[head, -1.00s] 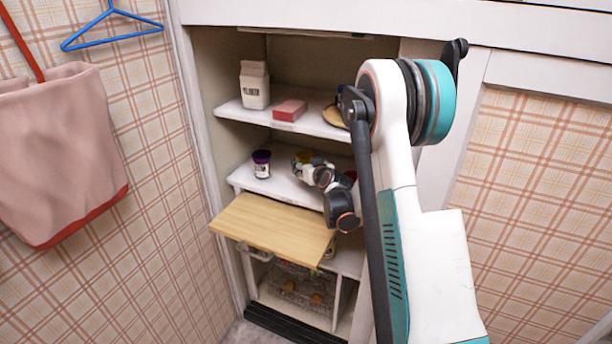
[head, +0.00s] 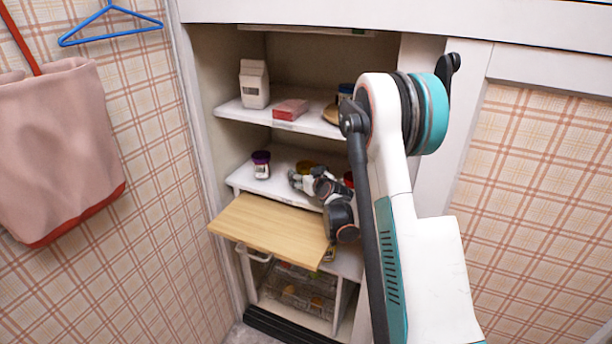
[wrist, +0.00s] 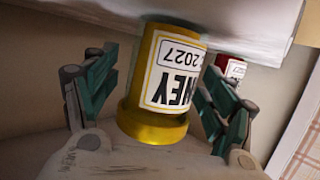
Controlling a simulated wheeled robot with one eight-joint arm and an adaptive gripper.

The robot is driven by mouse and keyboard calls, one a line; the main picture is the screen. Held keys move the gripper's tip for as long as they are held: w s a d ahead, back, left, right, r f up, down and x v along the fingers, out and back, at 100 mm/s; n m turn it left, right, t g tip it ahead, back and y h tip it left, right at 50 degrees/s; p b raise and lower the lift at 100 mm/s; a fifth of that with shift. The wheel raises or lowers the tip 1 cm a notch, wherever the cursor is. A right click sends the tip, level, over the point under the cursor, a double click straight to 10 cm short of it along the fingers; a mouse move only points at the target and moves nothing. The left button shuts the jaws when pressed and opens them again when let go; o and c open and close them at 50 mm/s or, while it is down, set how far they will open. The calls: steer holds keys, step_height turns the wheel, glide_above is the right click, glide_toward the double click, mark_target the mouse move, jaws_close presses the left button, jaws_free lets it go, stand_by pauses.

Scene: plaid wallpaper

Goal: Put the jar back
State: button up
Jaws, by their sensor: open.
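A yellow honey jar (wrist: 163,82) with a yellow lid shows in the wrist view between the two fingers of my gripper (wrist: 158,108). Its label is upside down in that picture, and its base meets the white shelf. The fingers are open, with a visible gap on both sides of the jar. In the head view my gripper (head: 301,181) is at the middle shelf (head: 262,186), just in front of the jar (head: 306,164), whose lower part is hidden.
A purple-lidded jar (head: 261,165) stands left on the same shelf. A red-topped container (wrist: 236,68) is beside the honey jar. A wooden board (head: 270,230) juts out below. The upper shelf holds a carton (head: 254,84) and a pink box (head: 291,109).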

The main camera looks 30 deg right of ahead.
steer(key=shift+r, duration=0.25)
steer(key=p+v, duration=0.3)
steer(key=v, duration=0.9)
steer(key=shift+f, duration=0.2)
stand_by(0.6)
